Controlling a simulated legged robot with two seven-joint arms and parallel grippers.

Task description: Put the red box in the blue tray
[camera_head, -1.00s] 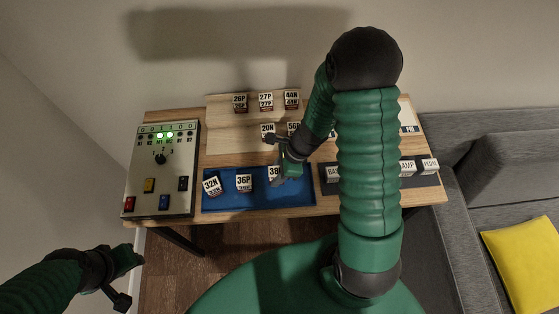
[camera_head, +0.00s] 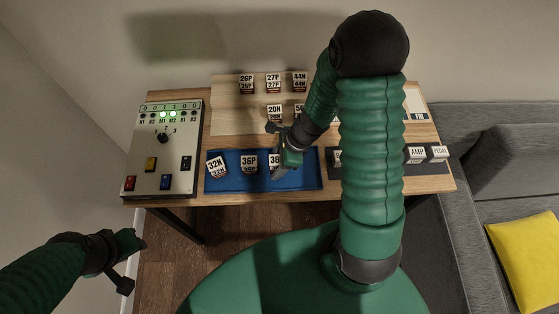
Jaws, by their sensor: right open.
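The blue tray (camera_head: 234,185) lies at the front of the desk. In it stand small white-labelled boxes: a 32N box (camera_head: 217,164), a 36P box (camera_head: 249,163) and a partly covered 38 box (camera_head: 274,160). Several labelled boxes show reddish-brown lower parts; I cannot tell which one is the red box. My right gripper (camera_head: 280,160) is open above the tray's right half, beside the 38 box in the picture. I cannot tell whether it touches that box. My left gripper (camera_head: 128,262) is off the desk's front left; its jaws are unclear.
More boxes, such as 26P (camera_head: 247,83), 27P (camera_head: 273,82) and 20N (camera_head: 275,111), stand on a wooden board behind the tray. A control panel (camera_head: 183,140) with lit green lamps is left. My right arm hides part of the desk. A dark tray (camera_head: 425,170) is right.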

